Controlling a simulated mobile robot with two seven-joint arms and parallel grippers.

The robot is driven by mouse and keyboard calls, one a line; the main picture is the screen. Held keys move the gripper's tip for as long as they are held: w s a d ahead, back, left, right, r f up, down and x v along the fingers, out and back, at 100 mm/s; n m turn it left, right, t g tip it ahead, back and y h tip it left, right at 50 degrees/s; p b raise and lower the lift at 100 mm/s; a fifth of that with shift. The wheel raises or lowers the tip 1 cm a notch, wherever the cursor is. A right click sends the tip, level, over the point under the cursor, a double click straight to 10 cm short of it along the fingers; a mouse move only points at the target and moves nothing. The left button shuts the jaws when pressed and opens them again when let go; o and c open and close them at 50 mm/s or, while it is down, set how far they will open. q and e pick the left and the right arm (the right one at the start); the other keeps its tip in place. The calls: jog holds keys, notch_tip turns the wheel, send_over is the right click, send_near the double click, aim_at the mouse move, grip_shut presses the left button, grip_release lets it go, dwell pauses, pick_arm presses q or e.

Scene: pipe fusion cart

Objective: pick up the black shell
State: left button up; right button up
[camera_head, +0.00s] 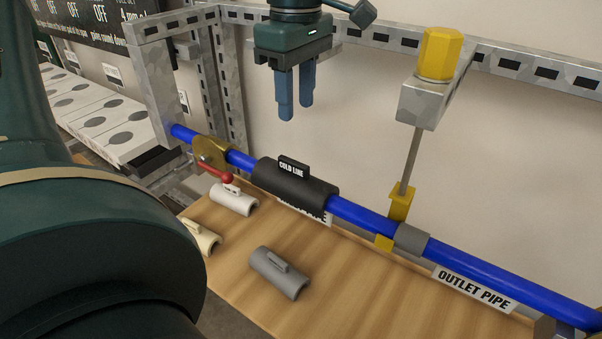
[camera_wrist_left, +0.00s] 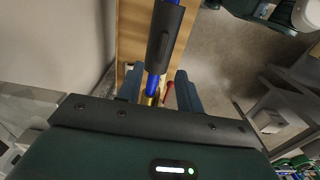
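The black shell (camera_head: 294,186) sits around the blue pipe, with a small raised tab labelled "COLD LINE" on top. It also shows in the left wrist view (camera_wrist_left: 164,38), ahead of the fingers. My left gripper (camera_head: 296,112) points down in the air, above the pipe in the head view. Its two blue fingers are apart with nothing between them, as the left wrist view (camera_wrist_left: 160,90) shows. It does not touch the shell. My right gripper is in neither view.
The blue pipe (camera_head: 465,268) runs past a brass valve (camera_head: 211,152) with a red handle and a yellow-topped post (camera_head: 438,55). White (camera_head: 233,199), cream (camera_head: 200,238) and grey (camera_head: 280,272) shells lie on the wooden board (camera_head: 345,292). A metal frame (camera_head: 510,65) stands behind.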

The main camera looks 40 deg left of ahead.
aim_at(293, 161)
pick_arm(q)
jog(key=f, duration=0.3)
jog(key=f+p, duration=0.1)
jog(key=f, duration=0.6)
jog(key=shift+s+a+f, duration=0.15)
jog(key=shift+s, duration=0.1)
jog(key=shift+c, duration=0.4)
grip_shut()
